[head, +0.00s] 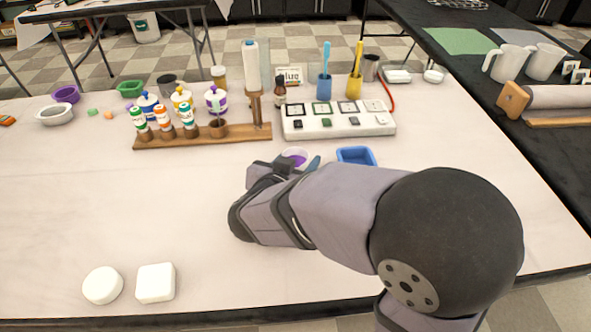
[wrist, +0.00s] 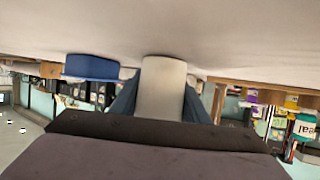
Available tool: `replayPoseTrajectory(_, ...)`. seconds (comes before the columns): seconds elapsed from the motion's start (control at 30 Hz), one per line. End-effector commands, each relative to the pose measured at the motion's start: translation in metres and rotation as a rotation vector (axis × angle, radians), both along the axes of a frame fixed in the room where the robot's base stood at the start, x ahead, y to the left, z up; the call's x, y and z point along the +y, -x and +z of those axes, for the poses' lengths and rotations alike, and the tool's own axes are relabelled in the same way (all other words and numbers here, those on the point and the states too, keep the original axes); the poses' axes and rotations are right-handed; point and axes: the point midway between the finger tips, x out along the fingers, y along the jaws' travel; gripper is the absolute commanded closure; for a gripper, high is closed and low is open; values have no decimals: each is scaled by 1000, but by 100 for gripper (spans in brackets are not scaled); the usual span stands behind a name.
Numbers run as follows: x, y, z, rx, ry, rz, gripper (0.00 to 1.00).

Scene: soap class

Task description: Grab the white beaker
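The white beaker (wrist: 164,88) shows in the wrist view, which is upside down, between the two fingers of my gripper (wrist: 163,104). A finger lies close along each side of it, with no clear gap, but I cannot tell whether they press on it. In the head view the beaker (head: 295,153) is a small white cup with purple inside, upright at the tip of my gripper (head: 299,166). My gripper and wrist hide its lower part there. It seems to stand on the table.
A blue tray (head: 357,156) lies just right of the beaker. Behind are a wooden rack (head: 203,138) with bottles and a white board (head: 338,121) with several molds. Two white soap pieces (head: 102,285) (head: 156,283) lie at the front left. The table's left middle (head: 90,195) is clear.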

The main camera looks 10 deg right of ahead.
Motion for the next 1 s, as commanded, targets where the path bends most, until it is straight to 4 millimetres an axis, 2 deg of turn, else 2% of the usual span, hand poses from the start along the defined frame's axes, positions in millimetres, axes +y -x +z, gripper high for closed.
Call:
replayPoseTrajectory(0.57, 0, 0, 5, -1, 0, 0, 84)
replayPoseTrajectory(1.0, 0, 0, 28, -2, -2, -1, 84)
